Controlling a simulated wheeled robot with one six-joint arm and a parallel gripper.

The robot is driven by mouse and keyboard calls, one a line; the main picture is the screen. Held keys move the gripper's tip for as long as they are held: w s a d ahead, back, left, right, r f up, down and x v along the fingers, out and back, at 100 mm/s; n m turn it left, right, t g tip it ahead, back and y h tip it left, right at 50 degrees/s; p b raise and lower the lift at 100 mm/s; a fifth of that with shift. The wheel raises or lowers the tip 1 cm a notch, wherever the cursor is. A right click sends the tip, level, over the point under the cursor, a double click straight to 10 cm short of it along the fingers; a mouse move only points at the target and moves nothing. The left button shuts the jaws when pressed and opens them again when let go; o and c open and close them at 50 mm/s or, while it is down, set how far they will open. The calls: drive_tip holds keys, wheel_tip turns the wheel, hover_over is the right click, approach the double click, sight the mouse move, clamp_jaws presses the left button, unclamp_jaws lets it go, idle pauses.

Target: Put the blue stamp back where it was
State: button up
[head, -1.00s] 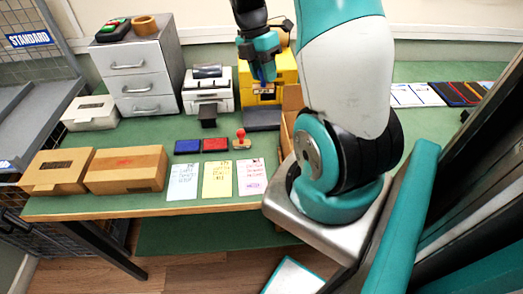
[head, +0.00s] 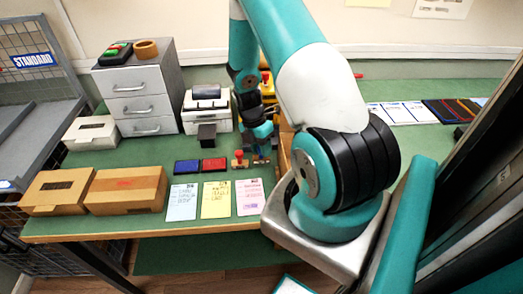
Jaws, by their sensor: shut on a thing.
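My gripper (head: 262,148) is low over the green table, just right of the red stamp (head: 239,157). It is shut on the blue stamp, which is too small and too covered by the fingers to make out clearly now. I cannot tell whether the stamp touches the table. The red stamp stands upright behind the paper cards. The blue ink pad (head: 187,167) and red ink pad (head: 214,165) lie to its left.
Blue (head: 182,202), yellow (head: 216,199) and pink (head: 249,197) cards lie along the front edge. A printer (head: 207,112) stands behind. Cardboard boxes (head: 126,188) and a drawer unit (head: 139,92) are at left. My arm covers much of the right side.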

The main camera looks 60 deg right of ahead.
drive_tip(key=shift+f, duration=0.9)
drive_tip(key=shift+f, duration=0.2)
drive_tip(key=o, duration=0.8)
drive_tip(key=shift+r, duration=0.1)
